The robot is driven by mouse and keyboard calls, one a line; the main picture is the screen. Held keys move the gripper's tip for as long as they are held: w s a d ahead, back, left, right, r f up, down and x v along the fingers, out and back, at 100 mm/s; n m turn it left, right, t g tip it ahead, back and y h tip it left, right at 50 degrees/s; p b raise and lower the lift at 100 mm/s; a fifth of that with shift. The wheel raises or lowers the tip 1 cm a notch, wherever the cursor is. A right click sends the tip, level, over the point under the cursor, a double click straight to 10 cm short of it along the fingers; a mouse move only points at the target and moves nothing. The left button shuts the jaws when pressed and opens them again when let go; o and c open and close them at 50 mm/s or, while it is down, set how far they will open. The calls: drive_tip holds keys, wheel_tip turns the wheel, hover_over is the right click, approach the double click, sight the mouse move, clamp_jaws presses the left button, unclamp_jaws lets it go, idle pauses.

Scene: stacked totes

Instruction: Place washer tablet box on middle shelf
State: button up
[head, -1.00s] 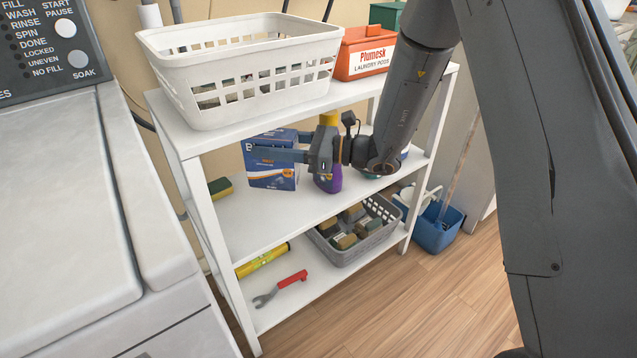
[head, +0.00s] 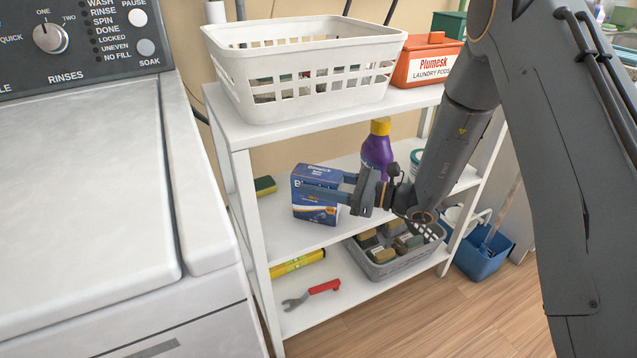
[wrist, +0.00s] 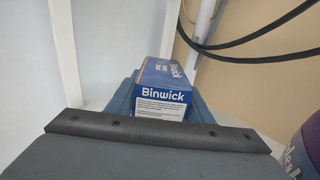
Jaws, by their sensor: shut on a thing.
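The washer tablet box (head: 315,212) is a blue carton with an orange accent. In the head view it stands about upright at the left part of the middle shelf (head: 350,222). My gripper (head: 312,184) reaches in from the right and is shut on the box, its two fingers running along the carton. In the wrist view the box (wrist: 163,100) shows its "Binwick" label between the fingers. I cannot tell whether its base touches the shelf board.
A yellow-green sponge (head: 265,186) lies left of the box; a purple bottle (head: 377,150) stands behind and right. A white basket (head: 300,105) and orange laundry pods box (head: 427,70) sit on top. The bottom shelf holds a grey basket (head: 385,270) and red-handled wrench (head: 312,294).

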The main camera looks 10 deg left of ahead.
drive_tip(key=o, duration=1.3)
drive_tip(key=shift+d+r, duration=0.1)
drive_tip(key=shift+d, duration=0.1)
drive_tip(key=d, duration=0.3)
drive_tip(key=s+d, duration=0.1)
drive_tip(key=d, duration=0.3)
drive_tip(key=d+p, duration=0.1)
drive_tip(key=d, duration=0.3)
drive_tip(key=shift+s+d, duration=0.25)
drive_tip(key=shift+s, duration=0.05)
